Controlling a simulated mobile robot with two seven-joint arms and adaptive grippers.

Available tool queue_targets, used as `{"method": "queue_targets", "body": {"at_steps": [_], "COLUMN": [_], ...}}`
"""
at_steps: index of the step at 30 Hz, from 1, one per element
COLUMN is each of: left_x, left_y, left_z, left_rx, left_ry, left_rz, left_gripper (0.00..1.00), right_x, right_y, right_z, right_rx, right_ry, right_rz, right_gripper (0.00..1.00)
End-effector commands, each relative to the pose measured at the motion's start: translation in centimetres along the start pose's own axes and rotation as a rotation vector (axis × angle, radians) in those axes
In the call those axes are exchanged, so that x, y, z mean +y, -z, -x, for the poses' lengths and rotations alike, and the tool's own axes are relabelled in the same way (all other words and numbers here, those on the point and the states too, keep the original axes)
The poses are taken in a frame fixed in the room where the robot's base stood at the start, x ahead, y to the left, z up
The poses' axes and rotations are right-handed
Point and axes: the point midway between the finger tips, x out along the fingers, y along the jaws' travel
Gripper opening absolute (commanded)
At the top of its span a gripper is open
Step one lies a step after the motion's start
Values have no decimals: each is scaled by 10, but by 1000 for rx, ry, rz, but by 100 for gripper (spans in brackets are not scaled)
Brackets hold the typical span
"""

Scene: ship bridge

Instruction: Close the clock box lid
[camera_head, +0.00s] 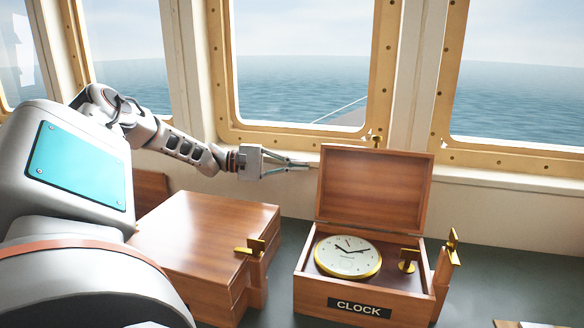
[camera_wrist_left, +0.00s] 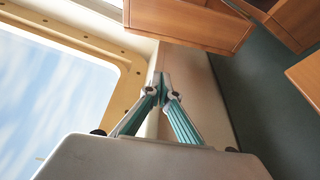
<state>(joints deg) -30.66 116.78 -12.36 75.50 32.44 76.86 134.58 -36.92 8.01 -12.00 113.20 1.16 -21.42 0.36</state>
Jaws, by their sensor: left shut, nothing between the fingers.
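The wooden clock box (camera_head: 362,285) stands on the dark green counter with a "CLOCK" label on its front. Its lid (camera_head: 375,187) is open and stands upright at the back. A round white clock (camera_head: 347,256) with a gold rim lies inside. My left gripper (camera_head: 308,166) is shut and empty, level with the upper part of the lid, at or just beside its left edge; I cannot tell whether it touches. In the left wrist view the shut fingers (camera_wrist_left: 162,78) point toward wooden box parts (camera_wrist_left: 205,22). My right gripper is not in view.
A closed wooden box (camera_head: 200,230) with a brass latch (camera_head: 257,246) stands left of the clock box. A brass fitting (camera_head: 452,247) stands at the clock box's right side. Window frames (camera_head: 300,135) and a sill run behind.

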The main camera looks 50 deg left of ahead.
Motion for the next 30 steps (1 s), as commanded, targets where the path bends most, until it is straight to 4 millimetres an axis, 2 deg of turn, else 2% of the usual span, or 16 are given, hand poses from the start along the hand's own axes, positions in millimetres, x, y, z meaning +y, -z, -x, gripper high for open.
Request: {"method": "queue_targets", "body": {"at_steps": [1,9,12,18,30], "left_x": [-3,-3,6,4,0], "left_y": [0,0,-14,-32,-38], "left_z": [-10,-53,-46,-40,-37], "left_rx": [-2,-1,-1,-1,1], "left_ry": [6,4,-4,-4,0], "left_rz": [2,2,-1,0,0], "left_gripper": [0,0,0,0,0], "right_x": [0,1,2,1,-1], "right_y": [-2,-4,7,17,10], "right_z": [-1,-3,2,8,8], "right_rx": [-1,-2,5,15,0], "right_ry": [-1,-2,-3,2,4], "right_rz": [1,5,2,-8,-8], "right_gripper": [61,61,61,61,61]}}
